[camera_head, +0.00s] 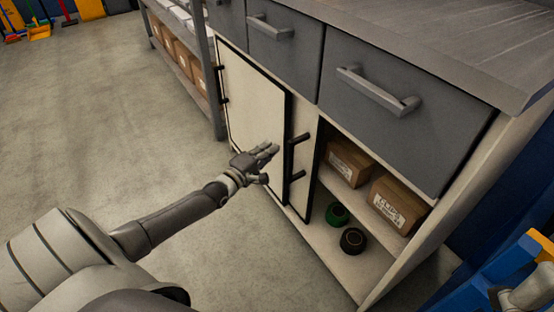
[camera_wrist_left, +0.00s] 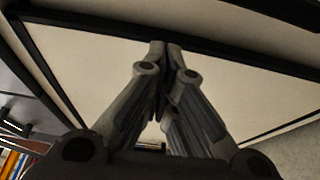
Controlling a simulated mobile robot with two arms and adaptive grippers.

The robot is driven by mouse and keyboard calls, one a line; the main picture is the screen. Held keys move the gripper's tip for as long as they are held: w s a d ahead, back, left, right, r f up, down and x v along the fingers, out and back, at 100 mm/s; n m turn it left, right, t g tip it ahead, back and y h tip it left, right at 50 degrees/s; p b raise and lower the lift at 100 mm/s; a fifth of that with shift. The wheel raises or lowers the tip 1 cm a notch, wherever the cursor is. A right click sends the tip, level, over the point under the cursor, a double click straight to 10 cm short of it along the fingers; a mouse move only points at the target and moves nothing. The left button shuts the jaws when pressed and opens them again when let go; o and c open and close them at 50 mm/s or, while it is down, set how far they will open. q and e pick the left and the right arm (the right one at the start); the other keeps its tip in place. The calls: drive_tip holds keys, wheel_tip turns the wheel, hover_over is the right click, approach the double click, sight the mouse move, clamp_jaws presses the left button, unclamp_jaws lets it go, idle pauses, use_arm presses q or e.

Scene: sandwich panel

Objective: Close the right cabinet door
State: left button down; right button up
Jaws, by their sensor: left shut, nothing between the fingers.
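The cabinet has cream lower doors with black edges. The left door panel (camera_head: 255,110) covers the left part of the front. A narrow strip of the right door (camera_head: 304,158) shows beside it, with black handle parts (camera_head: 298,176) near the overlap. The right part of the cabinet is open. My left gripper (camera_head: 267,152) is shut and empty, in front of the left panel, just left of the handle parts. In the left wrist view its closed fingers (camera_wrist_left: 166,55) point at a cream panel (camera_wrist_left: 90,70); contact cannot be told.
The open bay holds cardboard boxes (camera_head: 397,204), a green roll (camera_head: 337,214) and a dark roll (camera_head: 353,241). Grey drawers (camera_head: 390,115) with bar handles are above. A blue and orange object (camera_head: 535,245) stands at the right.

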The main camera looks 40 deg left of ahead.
use_arm(q)
drive_tip(key=d, duration=0.2)
drive_tip(key=s+d, duration=0.1)
drive_tip(key=shift+d, duration=0.4)
drive_tip(key=shift+d+p, duration=0.15)
drive_tip(key=shift+p, duration=0.15)
